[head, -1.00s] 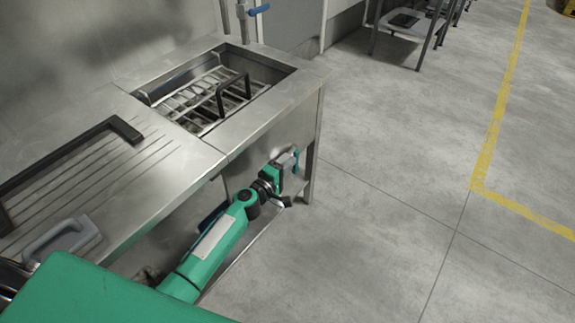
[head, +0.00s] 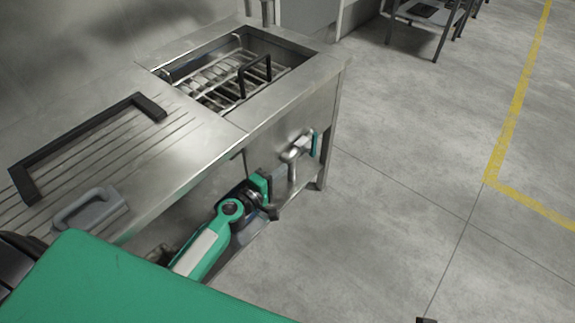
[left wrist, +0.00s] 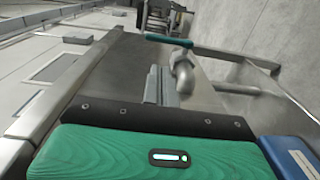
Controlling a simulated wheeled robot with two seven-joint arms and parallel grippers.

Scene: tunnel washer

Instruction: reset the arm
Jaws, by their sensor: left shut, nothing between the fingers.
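My left gripper (head: 265,187) is low in front of the steel sink unit, at the end of my green arm. Its shut fingers show at the middle of the left wrist view (left wrist: 160,86), with nothing between them. A grey bent pipe with a valve (head: 297,149) and a teal lever sticks out below the basin, just right of and beyond the gripper. In the left wrist view the pipe (left wrist: 183,72) is close beyond the fingers, with the teal lever (left wrist: 168,40) above it. I cannot tell the exact gap. My right gripper is not clearly seen.
The steel sink unit (head: 200,150) has a basin with a wire rack (head: 222,88) holding a black handle. A black bar frame (head: 90,140) and a grey handle (head: 92,210) lie on its ribbed top. Open floor (head: 400,150) lies to the right. A small dark piece shows at the bottom edge.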

